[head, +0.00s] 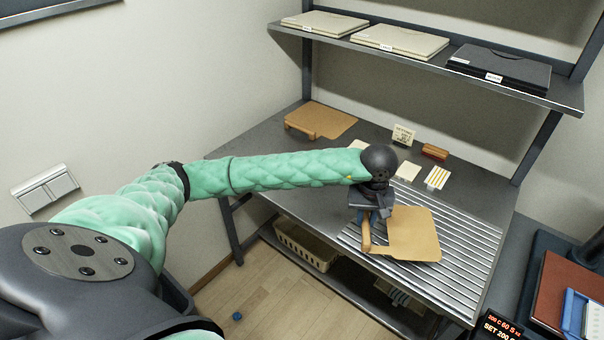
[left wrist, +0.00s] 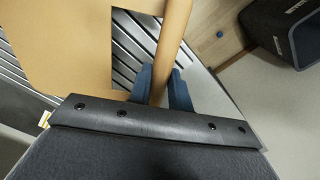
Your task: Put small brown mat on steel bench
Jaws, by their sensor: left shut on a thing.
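A tan-brown mat (head: 412,232) with a thick rounded bar along one edge is at the front of the steel bench (head: 477,203), over its ribbed part. My left gripper (head: 367,213) is shut on the bar. In the left wrist view, the blue fingers (left wrist: 160,88) sit on both sides of the bar, and the flat sheet of the mat (left wrist: 60,40) spreads to the left. The mat looks roughly level. I cannot tell whether it touches the slats or hangs just above them. My right gripper is not in view.
Another brown mat (head: 322,119) lies at the bench's back left. Small cards, a brown block (head: 435,152) and a striped pad (head: 438,177) stand behind the ribbed area. A shelf (head: 430,62) with flat cases hangs above. A cream basket (head: 304,245) is below the bench.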

